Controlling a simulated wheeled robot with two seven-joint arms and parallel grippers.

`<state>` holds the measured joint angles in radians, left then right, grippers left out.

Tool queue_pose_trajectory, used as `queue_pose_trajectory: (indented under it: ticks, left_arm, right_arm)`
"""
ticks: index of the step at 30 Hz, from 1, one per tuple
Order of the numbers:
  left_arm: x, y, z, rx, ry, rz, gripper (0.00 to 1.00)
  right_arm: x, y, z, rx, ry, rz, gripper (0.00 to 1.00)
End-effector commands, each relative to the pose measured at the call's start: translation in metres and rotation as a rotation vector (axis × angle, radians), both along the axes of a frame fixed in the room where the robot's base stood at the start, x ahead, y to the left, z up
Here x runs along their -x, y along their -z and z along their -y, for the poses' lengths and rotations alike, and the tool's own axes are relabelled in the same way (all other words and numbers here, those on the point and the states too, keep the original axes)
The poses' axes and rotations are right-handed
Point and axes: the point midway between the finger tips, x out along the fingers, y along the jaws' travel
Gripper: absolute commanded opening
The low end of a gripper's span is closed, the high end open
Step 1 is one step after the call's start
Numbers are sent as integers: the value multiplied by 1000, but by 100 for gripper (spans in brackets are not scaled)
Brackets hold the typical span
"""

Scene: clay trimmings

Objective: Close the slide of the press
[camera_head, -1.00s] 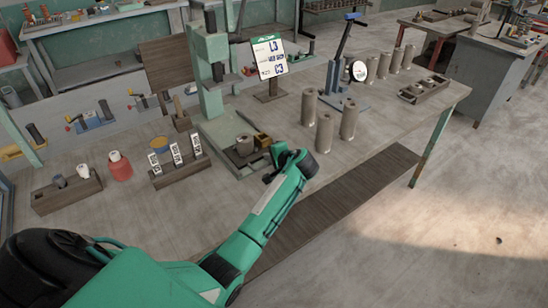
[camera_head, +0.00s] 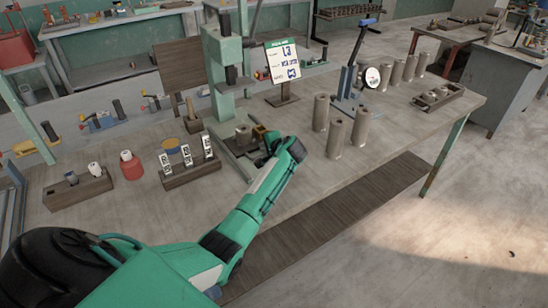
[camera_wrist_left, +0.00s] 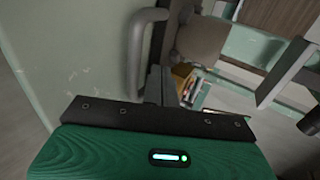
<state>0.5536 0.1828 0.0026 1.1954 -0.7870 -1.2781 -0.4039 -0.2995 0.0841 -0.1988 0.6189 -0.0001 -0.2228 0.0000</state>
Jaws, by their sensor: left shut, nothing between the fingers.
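The green press (camera_head: 222,60) stands on the table, its ram (camera_head: 231,76) hanging above the base. A short grey cylinder (camera_head: 243,133) sits on the slide, near the column and about below the ram. A small yellow-brown block (camera_head: 258,132) is beside it; something yellow also shows in the left wrist view (camera_wrist_left: 182,72). My left gripper (camera_head: 268,142) is at the slide's near right end and partly hides it. Its fingers (camera_wrist_left: 160,85) are shut and empty, close to a curved grey bar (camera_wrist_left: 138,50). I cannot tell if they touch it. My right gripper is out of view.
Several tall grey-brown cylinders (camera_head: 335,138) and a blue-handled lever tool (camera_head: 352,70) stand to the right. A labelled wooden rack (camera_head: 190,175) and a red jar (camera_head: 131,166) are left. The front right tabletop is clear.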

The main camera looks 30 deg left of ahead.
Motion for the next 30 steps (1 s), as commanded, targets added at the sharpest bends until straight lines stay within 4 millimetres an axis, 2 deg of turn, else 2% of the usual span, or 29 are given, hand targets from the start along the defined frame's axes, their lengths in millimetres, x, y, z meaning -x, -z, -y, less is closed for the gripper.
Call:
queue_pose_trajectory:
  ticks: [1,4,6,13,21,30]
  left_arm:
    - [-5,2,-14,-2,-3,-1,0]
    - [-14,3,-36,-2,-3,-1,0]
    - [-20,3,-50,-1,-2,-1,0]
    - [-35,3,-85,0,-2,-1,0]
    - [-42,2,-102,0,0,-2,0]
    - [-43,1,-104,-1,1,-2,0]
  right_arm:
    - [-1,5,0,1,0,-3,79]
    - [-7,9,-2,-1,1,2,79]
    - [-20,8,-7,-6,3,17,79]
    - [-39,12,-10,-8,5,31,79]
    - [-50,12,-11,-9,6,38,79]
    - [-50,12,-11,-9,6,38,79]
